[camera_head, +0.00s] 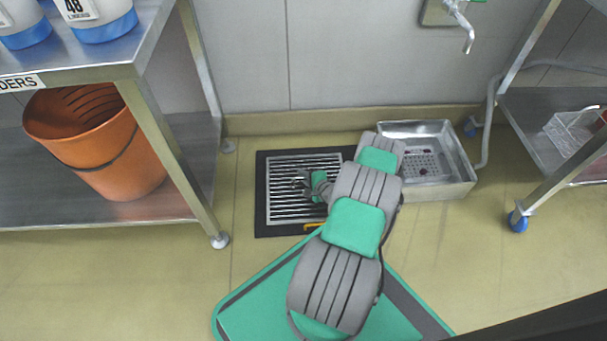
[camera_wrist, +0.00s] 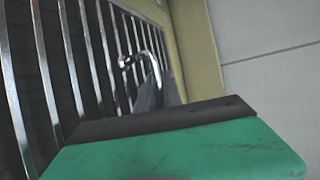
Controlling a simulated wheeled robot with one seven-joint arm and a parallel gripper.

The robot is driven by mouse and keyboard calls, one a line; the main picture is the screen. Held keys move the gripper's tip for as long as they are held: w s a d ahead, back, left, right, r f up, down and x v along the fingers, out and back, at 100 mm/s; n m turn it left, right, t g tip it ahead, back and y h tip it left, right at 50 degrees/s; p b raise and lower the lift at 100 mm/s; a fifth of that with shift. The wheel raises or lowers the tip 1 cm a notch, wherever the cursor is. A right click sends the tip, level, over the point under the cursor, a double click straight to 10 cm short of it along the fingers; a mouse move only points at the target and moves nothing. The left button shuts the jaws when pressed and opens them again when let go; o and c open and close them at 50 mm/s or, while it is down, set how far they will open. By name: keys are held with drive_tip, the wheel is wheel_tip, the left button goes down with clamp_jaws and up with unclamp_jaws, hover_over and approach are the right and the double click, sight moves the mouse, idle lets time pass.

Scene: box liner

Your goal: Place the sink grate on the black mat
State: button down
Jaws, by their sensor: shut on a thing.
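The sink grate (camera_head: 290,212), a set of parallel silver bars, is over the black mat (camera_head: 261,195) on the floor in the head view. It looks flat and inside the mat's border; whether it touches the mat is hard to tell. My gripper (camera_head: 305,184) is over the grate and shut on it; the exact contact is partly hidden by the gripper. In the wrist view the grate's bars (camera_wrist: 80,60) run along the left, and a curved chrome piece (camera_wrist: 145,62) stands up from them near the fingers.
A metal sink basin (camera_head: 430,190) with dark red spots inside is right of the mat. A metal shelf (camera_head: 130,208) with an orange bucket (camera_head: 95,150) stands left. A wheeled cart (camera_head: 540,140) is at right. The wall is close behind; floor between is clear.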

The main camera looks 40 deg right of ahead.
drive_tip(key=c, duration=1.5)
unclamp_jaws()
